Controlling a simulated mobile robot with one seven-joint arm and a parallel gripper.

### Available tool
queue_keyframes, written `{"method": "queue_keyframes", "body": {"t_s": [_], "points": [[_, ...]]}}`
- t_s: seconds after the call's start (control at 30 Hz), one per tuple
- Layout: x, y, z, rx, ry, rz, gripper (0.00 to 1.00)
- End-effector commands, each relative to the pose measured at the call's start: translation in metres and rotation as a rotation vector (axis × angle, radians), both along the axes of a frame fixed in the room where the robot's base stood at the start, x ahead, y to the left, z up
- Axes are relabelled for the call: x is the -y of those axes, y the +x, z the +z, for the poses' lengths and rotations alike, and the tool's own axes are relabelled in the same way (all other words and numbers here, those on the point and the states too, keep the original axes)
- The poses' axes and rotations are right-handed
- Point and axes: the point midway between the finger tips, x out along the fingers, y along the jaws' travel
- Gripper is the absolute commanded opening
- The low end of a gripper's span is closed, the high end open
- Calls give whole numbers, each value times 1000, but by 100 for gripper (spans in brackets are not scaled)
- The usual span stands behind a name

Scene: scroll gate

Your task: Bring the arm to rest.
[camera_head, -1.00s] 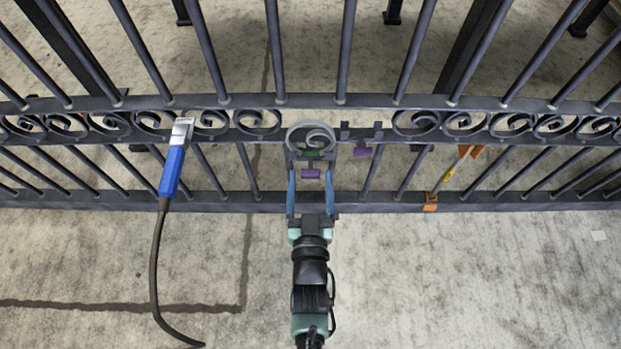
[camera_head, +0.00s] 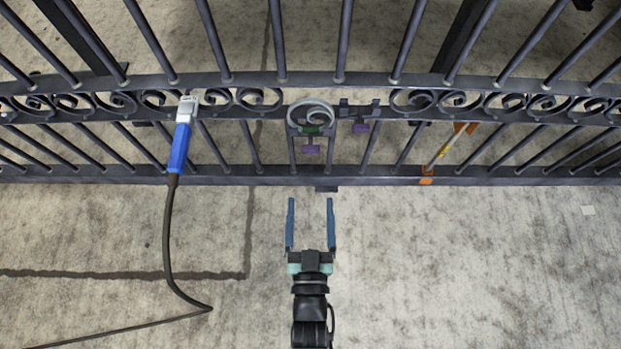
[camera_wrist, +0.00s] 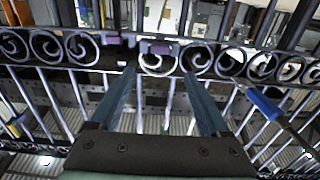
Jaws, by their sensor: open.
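My gripper (camera_head: 310,222) is open and empty, with its two blue fingers apart. It is in front of the gate, short of the lower rail in the head view. A light grey scroll (camera_head: 311,116) sits in the scroll band of the dark iron gate (camera_head: 420,180), straight beyond the fingers. A green part and a purple part (camera_head: 310,149) show at and below the scroll. In the wrist view the gripper (camera_wrist: 164,90) spreads below the scroll band, and nothing is between its fingers.
A blue-handled tool (camera_head: 180,148) with a silver head hangs on the gate at left, its dark cable (camera_head: 167,240) trailing over the ground. A second purple part (camera_head: 361,127) is right of the scroll. An orange and yellow tool (camera_head: 441,155) leans at right.

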Motion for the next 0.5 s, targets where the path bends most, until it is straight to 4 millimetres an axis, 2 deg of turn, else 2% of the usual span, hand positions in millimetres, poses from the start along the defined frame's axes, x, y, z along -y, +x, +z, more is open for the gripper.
{"method": "queue_keyframes", "body": {"t_s": [0.17, 0.5], "points": [[0, -12, 0, 0, 0, 0, 80], [0, -13, 0, 0, 0, 0, 80]]}}
